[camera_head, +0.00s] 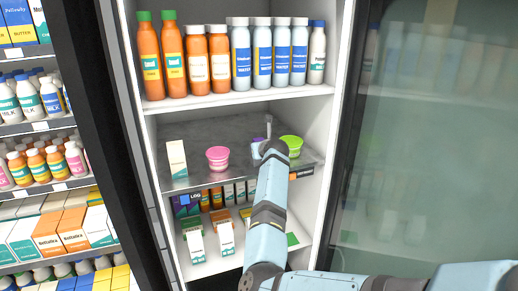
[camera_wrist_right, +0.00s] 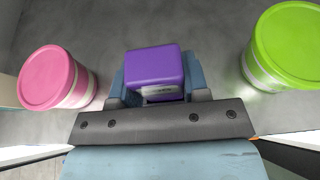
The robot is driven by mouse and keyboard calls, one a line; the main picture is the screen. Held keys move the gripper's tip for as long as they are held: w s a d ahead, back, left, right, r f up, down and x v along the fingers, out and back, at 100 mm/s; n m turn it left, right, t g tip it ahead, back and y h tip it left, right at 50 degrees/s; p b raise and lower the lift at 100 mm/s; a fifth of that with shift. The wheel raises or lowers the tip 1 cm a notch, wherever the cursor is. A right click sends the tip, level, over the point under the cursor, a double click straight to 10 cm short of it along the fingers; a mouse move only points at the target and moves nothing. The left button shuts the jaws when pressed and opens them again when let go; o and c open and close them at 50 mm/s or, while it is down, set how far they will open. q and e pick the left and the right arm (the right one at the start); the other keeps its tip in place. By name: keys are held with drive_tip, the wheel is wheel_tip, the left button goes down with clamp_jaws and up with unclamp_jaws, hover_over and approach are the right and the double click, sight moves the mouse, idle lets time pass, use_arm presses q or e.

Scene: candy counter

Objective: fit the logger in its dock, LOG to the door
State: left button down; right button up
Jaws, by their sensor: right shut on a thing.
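In the wrist view my right gripper (camera_wrist_right: 160,88) is shut on a purple block (camera_wrist_right: 154,64), which looks like the logger, with a finger on each side. A pale label with dark marks is on its side toward my wrist; I cannot read it. I cannot clearly make out a dock. My left gripper is not in view.
A pink tub (camera_head: 217,157) stands left of my gripper and a green tub (camera_head: 292,145) right of it. A white carton (camera_head: 176,158) stands at the shelf's left. Bottles (camera_head: 196,68) fill the shelf above; cartons (camera_head: 225,234) stand below. A glass door (camera_head: 425,140) is at right.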

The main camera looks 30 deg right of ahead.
drive_tip(key=shift+f, duration=0.35)
drive_tip(key=shift+r, duration=0.15)
idle(0.7)
drive_tip(key=o, duration=0.7)
drive_tip(key=shift+o, duration=0.2)
drive_tip(key=shift+r, duration=1)
